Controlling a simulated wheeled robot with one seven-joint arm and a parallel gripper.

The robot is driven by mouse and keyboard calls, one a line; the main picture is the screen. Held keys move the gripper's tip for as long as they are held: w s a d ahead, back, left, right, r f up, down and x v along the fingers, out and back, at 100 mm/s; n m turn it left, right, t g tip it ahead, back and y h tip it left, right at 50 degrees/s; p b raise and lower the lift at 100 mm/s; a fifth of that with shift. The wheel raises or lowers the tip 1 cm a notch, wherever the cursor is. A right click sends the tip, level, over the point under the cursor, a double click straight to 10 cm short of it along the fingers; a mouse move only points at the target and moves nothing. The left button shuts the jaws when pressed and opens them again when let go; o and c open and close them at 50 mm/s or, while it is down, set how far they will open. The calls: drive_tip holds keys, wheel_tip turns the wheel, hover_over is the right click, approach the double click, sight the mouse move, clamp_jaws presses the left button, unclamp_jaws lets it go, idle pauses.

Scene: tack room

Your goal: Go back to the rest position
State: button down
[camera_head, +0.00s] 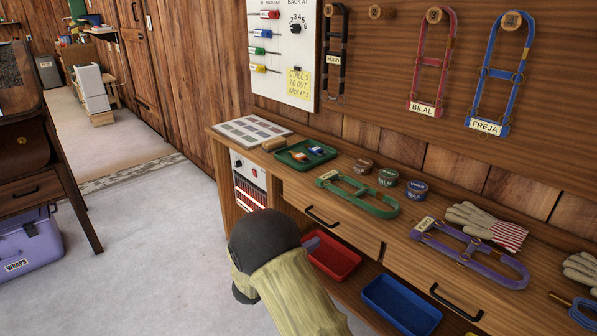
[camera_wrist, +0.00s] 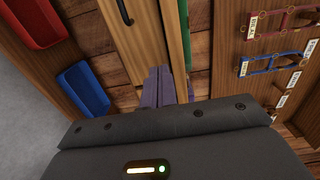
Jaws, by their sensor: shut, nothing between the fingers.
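My gripper (camera_head: 311,242) is in front of the workbench, near its drawer fronts and above the red tray. In the wrist view its purple-grey fingers (camera_wrist: 158,88) are together with nothing between them. My arm comes in from the bottom of the head view and hides part of the bench's lower shelf. The workbench (camera_head: 295,188) carries a green halter (camera_head: 379,209), a purple halter (camera_head: 470,262) and gloves (camera_head: 470,219) on its top.
A red tray (camera_head: 334,262) and a blue tray (camera_head: 400,307) sit low under the drawers. A green tray (camera_head: 291,158) and several tins stand on the bench. Halters hang on the wall board. A purple box (camera_head: 27,240) is at left; the floor (camera_head: 160,240) between is clear.

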wheel_tip(320, 180, up, 2)
drive_tip(key=w+d+r+n+y, duration=0.1)
drive_tip(key=w+d+n+y, duration=0.1)
drive_tip(key=n+y, duration=0.55)
drive_tip(key=s+d+n+g+y, duration=0.2)
drive_tip(key=s+n+g, duration=0.1)
drive_tip(key=s+n, duration=0.5)
drive_tip(key=s+d+n+g+y, duration=0.25)
drive_tip(key=s+n, duration=0.25)
drive_tip(key=s, duration=0.6)
drive_tip(key=s+d+n+g+y, duration=0.1)
drive_tip(key=s+d+n+g, duration=0.2)
drive_tip(key=s+n, duration=0.5)
drive_tip(key=w+r+p+v, duration=0.1)
drive_tip(key=w+p+v, duration=0.2)
drive_tip(key=p+v, duration=1.3)
drive_tip(key=w+d+r+p+v, duration=0.1)
drive_tip(key=w+p+v, duration=0.3)
drive_tip(key=p+v, duration=1.2)
drive_tip(key=shift+r+m+p, duration=0.3)
drive_tip(key=shift+m+p, duration=0.05)
drive_tip(key=shift+p, duration=0.8)
drive_tip(key=shift+a+g, duration=0.15)
drive_tip(key=shift+g, duration=0.1)
